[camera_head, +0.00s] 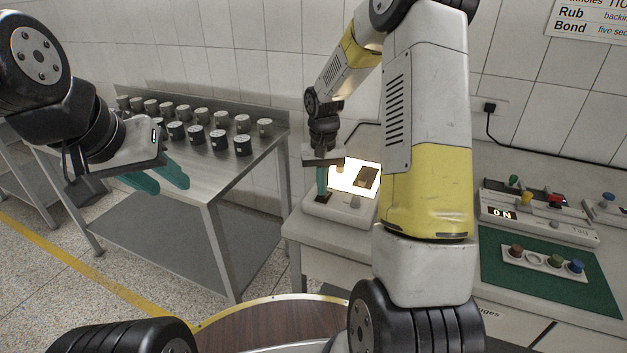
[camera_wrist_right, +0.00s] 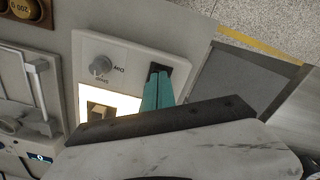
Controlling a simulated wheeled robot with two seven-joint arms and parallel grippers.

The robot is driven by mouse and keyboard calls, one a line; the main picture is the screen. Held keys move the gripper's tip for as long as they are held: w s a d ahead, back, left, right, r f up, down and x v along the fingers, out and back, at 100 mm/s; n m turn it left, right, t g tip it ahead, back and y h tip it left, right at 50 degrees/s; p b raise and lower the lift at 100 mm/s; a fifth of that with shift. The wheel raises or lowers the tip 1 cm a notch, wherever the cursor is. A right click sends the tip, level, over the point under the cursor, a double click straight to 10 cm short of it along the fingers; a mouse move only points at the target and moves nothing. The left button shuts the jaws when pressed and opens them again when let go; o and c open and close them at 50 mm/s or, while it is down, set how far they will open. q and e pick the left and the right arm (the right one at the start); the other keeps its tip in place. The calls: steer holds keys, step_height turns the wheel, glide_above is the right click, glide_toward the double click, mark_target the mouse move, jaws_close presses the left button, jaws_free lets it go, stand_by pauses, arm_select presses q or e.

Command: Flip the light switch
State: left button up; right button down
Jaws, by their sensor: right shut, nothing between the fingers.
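A white light box (camera_head: 345,209) stands on the bench at the centre, with a bright glowing panel (camera_head: 345,172) at its back. A black switch (camera_head: 324,199) sits at the left of its front and also shows in the right wrist view (camera_wrist_right: 158,69). My right gripper (camera_head: 322,190) points down with its teal fingers shut and empty. Its tips are at the black switch and partly cover it; I cannot tell whether they touch. My left gripper (camera_head: 170,186) is open and empty, far to the left in front of the metal table.
A grey knob (camera_wrist_right: 101,68) is on the light box, and a small brown block (camera_head: 367,177) lies on the lit panel. Several dark-and-silver pots (camera_head: 219,139) stand on the metal table (camera_head: 205,185). A green mat (camera_head: 500,272) and a control unit (camera_head: 540,219) are on the right.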

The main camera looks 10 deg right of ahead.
steer(key=shift+f, duration=0.35)
steer(key=shift+r, duration=3.5)
steer(key=shift+r, duration=0.1)
steer(key=s+a+r+t+y, duration=0.1)
steer(key=s+r+t, duration=0.2)
steer(key=s+r, duration=0.5)
steer(key=s+a+r+n+t+y, duration=0.1)
steer(key=s+r+t, duration=0.2)
steer(key=s+r, duration=0.5)
steer(key=s, duration=0.8)
steer(key=shift+s+r, duration=0.15)
steer(key=shift+r, duration=0.05)
steer(key=shift+a, duration=0.1)
